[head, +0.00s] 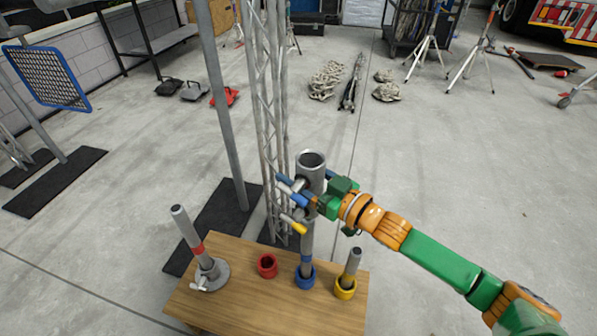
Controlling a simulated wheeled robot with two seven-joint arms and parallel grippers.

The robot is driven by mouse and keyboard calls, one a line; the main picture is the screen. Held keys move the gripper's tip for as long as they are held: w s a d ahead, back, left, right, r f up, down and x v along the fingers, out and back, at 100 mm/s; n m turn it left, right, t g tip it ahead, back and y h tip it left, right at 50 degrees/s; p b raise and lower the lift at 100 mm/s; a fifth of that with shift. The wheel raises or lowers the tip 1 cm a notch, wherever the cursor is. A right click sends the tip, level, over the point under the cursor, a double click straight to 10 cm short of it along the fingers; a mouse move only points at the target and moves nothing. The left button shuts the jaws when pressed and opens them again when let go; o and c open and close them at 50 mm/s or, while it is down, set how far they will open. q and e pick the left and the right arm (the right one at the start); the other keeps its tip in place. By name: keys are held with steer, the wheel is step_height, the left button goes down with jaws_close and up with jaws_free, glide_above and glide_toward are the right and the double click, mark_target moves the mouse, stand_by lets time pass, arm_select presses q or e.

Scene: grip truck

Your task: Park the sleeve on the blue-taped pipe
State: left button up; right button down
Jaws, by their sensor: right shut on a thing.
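A wide grey sleeve (312,162) is held upright, its open top facing me. My right gripper (307,190) is shut on its side, reaching in from the right. Directly below the sleeve in the picture, the blue-taped pipe (307,238) stands upright in a blue collar (305,279) on the wooden table. I cannot tell whether the sleeve is around the pipe's top or only above it; the gripper and sleeve hide that end. A small yellow-tipped handle (295,225) sticks out at the sleeve's lower left. My left gripper is not in view.
On the table (235,310) stand a red-taped pipe (188,230) in a grey flanged base, an empty red collar (267,265), and a short pipe (351,265) in a yellow collar. A lattice truss (267,90) and grey post (222,100) rise behind.

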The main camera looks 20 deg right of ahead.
steer(key=shift+f, duration=0.2)
steer(key=shift+f+b, duration=1.1)
steer(key=shift+f, duration=0.5)
steer(key=shift+f, duration=0.15)
step_height(320, 180, down, 5)
steer(key=b, duration=0.4)
stand_by(0.3)
steer(key=shift+f, duration=0.25)
stand_by(0.4)
